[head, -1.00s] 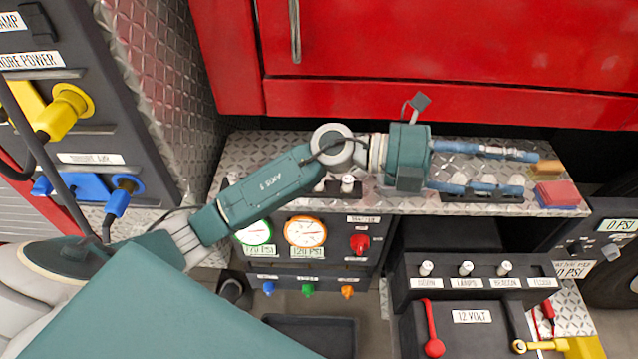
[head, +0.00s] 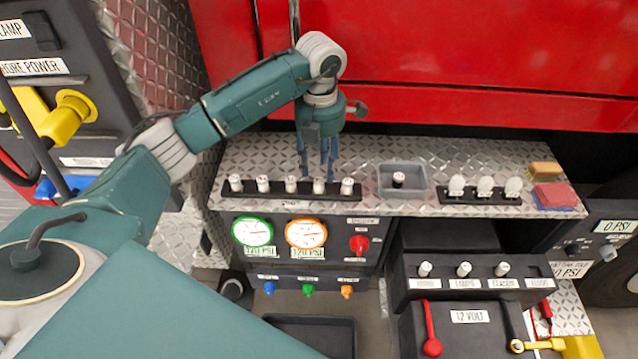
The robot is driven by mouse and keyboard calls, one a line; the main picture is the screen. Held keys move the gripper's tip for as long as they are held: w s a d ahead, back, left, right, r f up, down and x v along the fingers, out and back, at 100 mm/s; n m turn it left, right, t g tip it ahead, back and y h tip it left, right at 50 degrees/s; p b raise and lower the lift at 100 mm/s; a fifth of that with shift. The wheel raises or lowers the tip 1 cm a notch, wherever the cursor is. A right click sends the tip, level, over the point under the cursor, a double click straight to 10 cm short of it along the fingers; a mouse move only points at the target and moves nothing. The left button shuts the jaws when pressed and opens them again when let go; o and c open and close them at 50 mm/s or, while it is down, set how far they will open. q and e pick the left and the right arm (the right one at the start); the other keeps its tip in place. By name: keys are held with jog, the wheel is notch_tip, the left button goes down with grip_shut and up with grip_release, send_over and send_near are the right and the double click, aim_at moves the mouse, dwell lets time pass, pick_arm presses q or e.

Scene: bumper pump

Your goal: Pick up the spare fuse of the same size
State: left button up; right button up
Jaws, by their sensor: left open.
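A black rack (head: 277,197) on the diamond-plate shelf holds several small white-topped fuses in a row, such as the one at its right end (head: 347,186) and the one at its left end (head: 235,183). One similar fuse (head: 398,179) stands in a grey tray (head: 414,193) to the right of that rack. Fuse sizes are too small to read. My left gripper (head: 318,174) points down, open and empty, just behind and above the middle-right fuses of the rack. My right gripper is not in view.
A second rack (head: 480,199) holds three white bulbs on the shelf's right. A brown block (head: 545,170) and a red-and-blue stack (head: 556,194) lie at the right end. The 12 volt panel (head: 474,286) below carries three white knob-like tops. The red truck wall rises behind.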

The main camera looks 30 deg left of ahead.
aim_at(319, 180)
pick_arm(q)
jog(key=shift+s+f+p, duration=0.15)
jog(key=shift+f+p, duration=0.3)
jog(key=shift+f, duration=0.1)
notch_tip(319, 180, down, 4)
jog(key=shift+s+r+p, duration=0.1)
jog(key=shift+r+p, duration=0.1)
jog(key=shift+p, duration=0.75)
jog(key=shift+f, duration=0.5)
jog(key=shift+c, duration=0.3)
jog(key=c, duration=1)
